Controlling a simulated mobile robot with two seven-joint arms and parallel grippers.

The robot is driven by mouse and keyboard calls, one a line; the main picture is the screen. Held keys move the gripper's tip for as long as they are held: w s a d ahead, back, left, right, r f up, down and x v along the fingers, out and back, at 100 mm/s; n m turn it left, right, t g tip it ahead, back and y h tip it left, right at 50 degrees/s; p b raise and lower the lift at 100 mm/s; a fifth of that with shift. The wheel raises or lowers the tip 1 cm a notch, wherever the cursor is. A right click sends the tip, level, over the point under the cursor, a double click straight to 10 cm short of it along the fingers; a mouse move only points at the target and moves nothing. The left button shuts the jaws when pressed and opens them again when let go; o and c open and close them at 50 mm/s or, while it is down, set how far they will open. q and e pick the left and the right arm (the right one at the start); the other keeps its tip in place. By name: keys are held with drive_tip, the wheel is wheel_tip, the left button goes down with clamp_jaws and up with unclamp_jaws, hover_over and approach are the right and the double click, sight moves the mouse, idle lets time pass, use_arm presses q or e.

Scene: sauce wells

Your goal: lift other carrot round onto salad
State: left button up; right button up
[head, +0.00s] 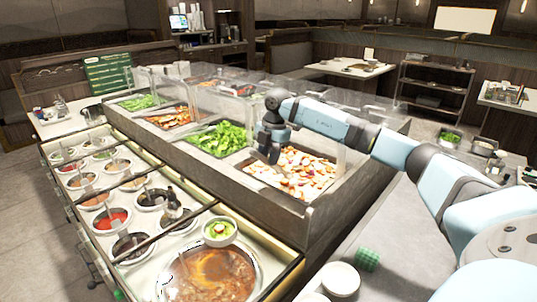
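My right gripper (273,157) points down at the left edge of a tray of mixed pale, orange and red cut pieces (300,174). Its dark fingers are small in this view. I cannot tell whether they are open or shut, or whether they touch the food. No single carrot round can be made out. A small white bowl (219,241) with green salad (220,228) stands at the rim of the large soup pot. A tray of green leaves (219,138) lies left of the gripper. My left gripper is not in view.
Several sauce wells with ladles (112,216) fill the left counter. The large soup pot (262,270) is at the front. Clear guards (235,105) stand over the food trays. White plates (340,279) and a green checked item (367,259) lie on the right ledge.

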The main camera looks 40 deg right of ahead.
drive_tip(key=shift+f, duration=0.4)
drive_tip(key=shift+f, duration=0.5)
clamp_jaws()
wheel_tip(320, 180, up, 12)
drive_tip(key=p, duration=0.9)
drive_tip(key=shift+r, duration=0.1)
